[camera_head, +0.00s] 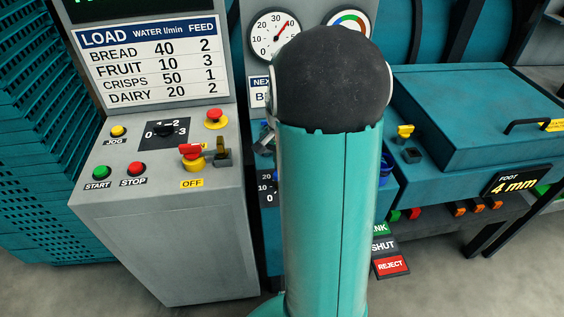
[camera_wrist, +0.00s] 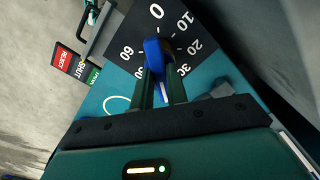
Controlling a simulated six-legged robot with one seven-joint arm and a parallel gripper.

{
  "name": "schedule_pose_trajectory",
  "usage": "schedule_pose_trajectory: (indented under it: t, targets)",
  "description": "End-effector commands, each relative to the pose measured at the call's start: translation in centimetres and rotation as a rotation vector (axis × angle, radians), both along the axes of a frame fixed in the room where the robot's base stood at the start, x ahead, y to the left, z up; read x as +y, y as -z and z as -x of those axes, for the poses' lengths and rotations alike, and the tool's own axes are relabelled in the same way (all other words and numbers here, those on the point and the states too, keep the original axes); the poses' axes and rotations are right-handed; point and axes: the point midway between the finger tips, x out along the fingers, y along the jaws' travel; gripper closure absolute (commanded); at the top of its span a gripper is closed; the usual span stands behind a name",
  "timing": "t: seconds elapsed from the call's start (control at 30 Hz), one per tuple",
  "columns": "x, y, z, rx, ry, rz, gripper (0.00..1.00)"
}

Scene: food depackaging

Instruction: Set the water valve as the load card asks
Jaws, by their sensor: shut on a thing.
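The load card (camera_head: 150,64) in the head view reads water l/min and feed: bread 40 and 2, fruit 10 and 3, crisps 50 and 1, dairy 20 and 2. A sign (camera_head: 259,93) is mostly hidden by my arm; "NEX" and "B" show. The water valve's dark dial (camera_wrist: 173,30) fills the upper wrist view; its left part (camera_head: 266,190) shows beside my arm. My gripper (camera_wrist: 158,75) is shut on the blue valve handle (camera_wrist: 153,48). The handle's white line lies at its lower end, away from 0; the number there is hidden by my fingers.
A control box (camera_head: 160,170) with buttons stands left. Signs including SHUT (camera_head: 383,246) and REJECT (camera_head: 390,267) hang low right of my arm. A teal machine (camera_head: 470,110) stands right.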

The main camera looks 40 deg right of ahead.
Motion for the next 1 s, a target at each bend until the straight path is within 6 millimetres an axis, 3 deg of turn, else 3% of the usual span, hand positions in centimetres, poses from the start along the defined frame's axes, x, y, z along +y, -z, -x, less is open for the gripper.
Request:
schedule_pose_trajectory:
  t: [0.33, 0.8, 0.83, 0.9, 1.0]
  targets:
    - [-0.02, -0.07, -0.06, -0.002, 0.132, 0.002, 1.0]
    - [-0.07, -0.09, -0.05, -0.002, 0.147, 0.002, 1.0]
    - [-0.07, -0.09, -0.05, -0.002, 0.147, 0.002, 0.79]
    - [-0.06, -0.08, -0.04, -0.002, 0.147, 0.002, 0.65]
    - [-0.04, -0.06, -0.03, -0.002, 0.147, 0.002, 0.63]
